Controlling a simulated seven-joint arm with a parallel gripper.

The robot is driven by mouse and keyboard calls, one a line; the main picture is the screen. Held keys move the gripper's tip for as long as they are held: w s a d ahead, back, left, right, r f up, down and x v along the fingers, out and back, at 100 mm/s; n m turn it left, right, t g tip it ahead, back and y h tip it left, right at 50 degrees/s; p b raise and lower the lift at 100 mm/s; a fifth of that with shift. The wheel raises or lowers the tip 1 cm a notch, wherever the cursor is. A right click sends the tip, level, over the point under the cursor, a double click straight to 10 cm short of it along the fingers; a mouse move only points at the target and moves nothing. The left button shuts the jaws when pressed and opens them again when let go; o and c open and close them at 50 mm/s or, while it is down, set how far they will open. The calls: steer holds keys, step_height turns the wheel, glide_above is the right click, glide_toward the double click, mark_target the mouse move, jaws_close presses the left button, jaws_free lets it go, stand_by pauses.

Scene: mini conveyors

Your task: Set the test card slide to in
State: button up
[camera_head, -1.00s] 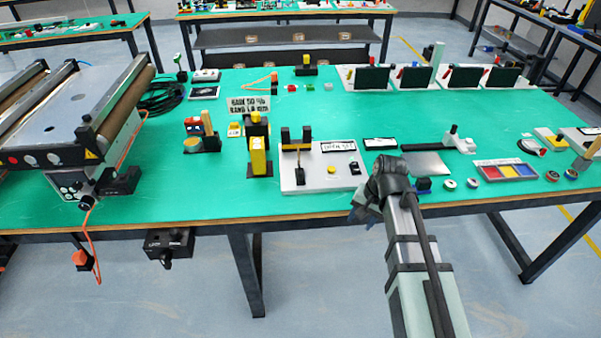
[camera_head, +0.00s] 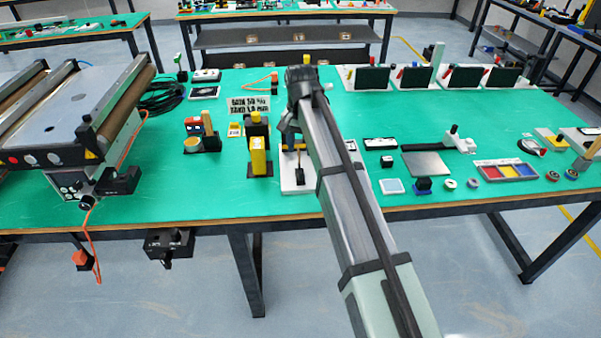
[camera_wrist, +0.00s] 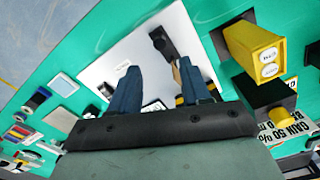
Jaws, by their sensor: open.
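A white panel (camera_head: 288,185) stands on the green bench and carries a black upright fixture with a black handle (camera_head: 299,175) at its near end. I take this fixture to be the test card slide, though its label is not readable now. My gripper (camera_head: 288,137) is over the panel's back part, close to the fixture; my arm covers the panel's right side. In the wrist view, my gripper (camera_wrist: 158,68) is open with two blue fingers apart. The white panel (camera_wrist: 110,65) lies beyond them, and the black handle (camera_wrist: 163,42) shows beyond the fingertips. No contact can be made out.
A yellow box (camera_head: 258,157) stands just left of the panel, with a black-and-yellow device and a printed sign (camera_head: 248,105) behind. A grey plate (camera_head: 425,165) and a colored tray (camera_head: 508,171) lie to the right.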

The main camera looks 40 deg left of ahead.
mark_target(300, 172)
step_height(300, 172, down, 11)
steer(key=shift+r, duration=0.1)
stand_by(0.3)
steer(key=shift+c, duration=0.5)
jaws_close()
